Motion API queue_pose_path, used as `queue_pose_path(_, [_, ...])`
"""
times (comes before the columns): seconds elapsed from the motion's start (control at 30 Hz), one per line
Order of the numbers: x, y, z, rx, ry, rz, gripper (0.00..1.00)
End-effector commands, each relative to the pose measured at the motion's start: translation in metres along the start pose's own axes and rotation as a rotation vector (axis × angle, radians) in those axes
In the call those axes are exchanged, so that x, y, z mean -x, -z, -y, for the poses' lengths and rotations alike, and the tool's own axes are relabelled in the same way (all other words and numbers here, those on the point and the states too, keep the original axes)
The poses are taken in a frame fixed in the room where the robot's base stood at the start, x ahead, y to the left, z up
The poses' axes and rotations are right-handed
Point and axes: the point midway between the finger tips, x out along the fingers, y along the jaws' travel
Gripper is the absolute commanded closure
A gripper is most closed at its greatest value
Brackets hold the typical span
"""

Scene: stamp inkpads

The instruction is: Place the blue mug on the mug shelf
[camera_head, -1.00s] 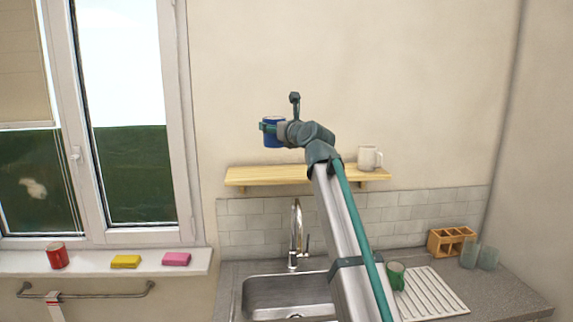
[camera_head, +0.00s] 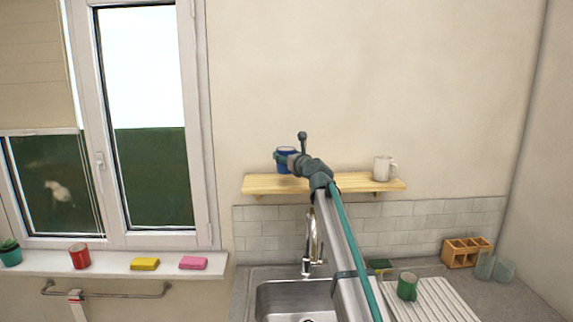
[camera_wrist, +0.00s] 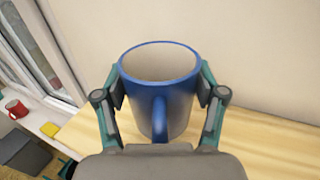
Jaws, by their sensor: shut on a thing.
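The blue mug (camera_head: 285,163) is upright at the wooden mug shelf (camera_head: 256,185), toward its left part. My gripper (camera_head: 283,156) is shut on it. In the wrist view the blue mug (camera_wrist: 160,98) sits between the two fingers of my gripper (camera_wrist: 160,92), one on each side, with its handle facing me. The shelf (camera_wrist: 265,140) shows below and to the right of the mug. The mug's base is at or just above the board; I cannot tell if it touches. A white mug (camera_head: 383,168) stands at the shelf's right end.
A sink (camera_head: 290,300) and faucet (camera_head: 312,240) are below the shelf. A green mug (camera_head: 407,286) stands on the drainboard (camera_head: 440,305). A red mug (camera_head: 80,256) and yellow (camera_head: 145,264) and pink (camera_head: 193,262) sponges are on the windowsill. The shelf's middle looks partly free behind my arm.

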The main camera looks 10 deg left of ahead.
Motion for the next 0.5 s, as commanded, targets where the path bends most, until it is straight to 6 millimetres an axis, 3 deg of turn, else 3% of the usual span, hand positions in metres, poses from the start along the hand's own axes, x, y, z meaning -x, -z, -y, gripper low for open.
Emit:
queue_pose_path(0.23, [-0.003, 0.030, 0.001, -0.001, 0.000, -0.001, 0.77])
queue_pose_path(0.5, [-0.004, 0.034, 0.001, -0.001, 0.000, 0.001, 0.77])
